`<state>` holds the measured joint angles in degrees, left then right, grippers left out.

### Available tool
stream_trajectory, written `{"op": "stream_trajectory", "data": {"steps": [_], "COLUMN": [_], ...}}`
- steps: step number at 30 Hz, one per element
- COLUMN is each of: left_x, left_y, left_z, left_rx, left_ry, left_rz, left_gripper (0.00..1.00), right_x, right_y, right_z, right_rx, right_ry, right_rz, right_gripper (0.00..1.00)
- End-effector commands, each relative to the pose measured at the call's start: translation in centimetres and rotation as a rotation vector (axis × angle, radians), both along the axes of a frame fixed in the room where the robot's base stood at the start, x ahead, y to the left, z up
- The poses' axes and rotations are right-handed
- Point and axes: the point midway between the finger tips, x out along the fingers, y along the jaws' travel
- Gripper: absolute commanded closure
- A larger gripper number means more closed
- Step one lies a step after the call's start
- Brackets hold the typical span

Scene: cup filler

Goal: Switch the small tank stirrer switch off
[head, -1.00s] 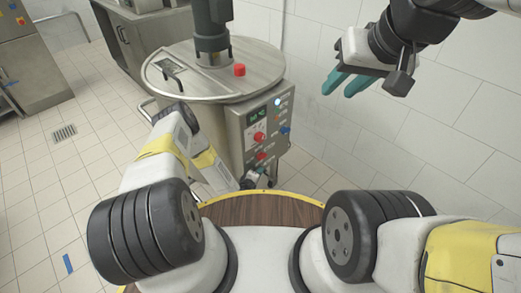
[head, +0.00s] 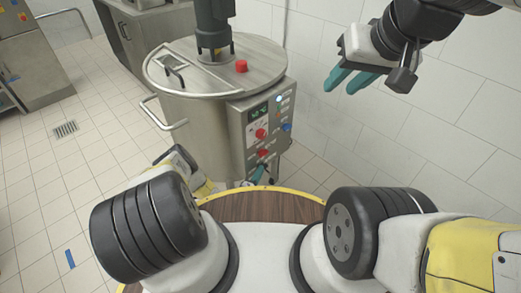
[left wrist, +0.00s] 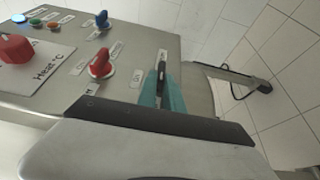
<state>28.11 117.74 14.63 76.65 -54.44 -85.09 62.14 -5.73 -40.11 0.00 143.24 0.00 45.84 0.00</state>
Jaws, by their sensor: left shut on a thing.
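The small tank (head: 196,122) stands ahead with a control box (head: 260,124) on its right side. My left gripper (head: 260,170) is at the low part of the box's panel. In the left wrist view my left gripper (left wrist: 165,88), with teal fingers, is shut on a dark switch (left wrist: 162,68) on the panel. The fingers hide most of this switch, and I cannot read its label. A red knob (left wrist: 101,65) and a blue knob (left wrist: 102,20) sit beside it. My right gripper (head: 348,80) is open and empty, raised near the wall.
A larger red knob (left wrist: 15,48) is on the panel beside a "Heat °C" label. The tank lid (head: 222,75) carries a red button (head: 241,66) and a motor column (head: 213,25). A rail handle (head: 160,112) sticks out at left. The tiled wall is close on the right.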

Motion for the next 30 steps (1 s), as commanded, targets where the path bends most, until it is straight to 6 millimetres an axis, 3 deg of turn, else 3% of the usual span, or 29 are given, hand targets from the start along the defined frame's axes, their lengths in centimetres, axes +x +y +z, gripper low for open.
{"op": "stream_trajectory", "data": {"steps": [9, 10, 12, 13, 23, 30], "left_x": [0.3, 0.3, 0.2, 0.2, -0.1, -3.2], "left_y": [0.4, 0.4, 0.3, 0.3, 0.2, 1.6], "left_z": [0.0, 0.0, 0.0, 0.0, 0.0, -0.1], "left_rx": [0.002, 0.002, 0.002, 0.002, 0.0, 0.0], "left_ry": [-0.001, -0.001, -0.001, -0.001, 0.001, 0.003], "left_rz": [0.008, 0.008, 0.007, 0.007, 0.003, 0.005], "left_gripper": [1.0, 0.83, 0.69, 0.67, 0.67, 0.67], "right_x": [0.0, 0.0, 0.0, 0.0, 0.0, 0.0], "right_y": [0.0, 0.0, 0.0, 0.0, 0.0, 0.0], "right_z": [0.0, 0.0, 0.0, 0.0, 0.0, 0.0], "right_rx": [0.0, 0.0, 0.0, 0.0, 0.0, 0.0], "right_ry": [0.0, 0.0, 0.0, 0.0, 0.0, 0.0], "right_rz": [0.0, 0.0, 0.0, 0.0, 0.0, 0.0], "right_gripper": [0.67, 0.67, 0.67, 0.67, 0.67, 0.67]}}
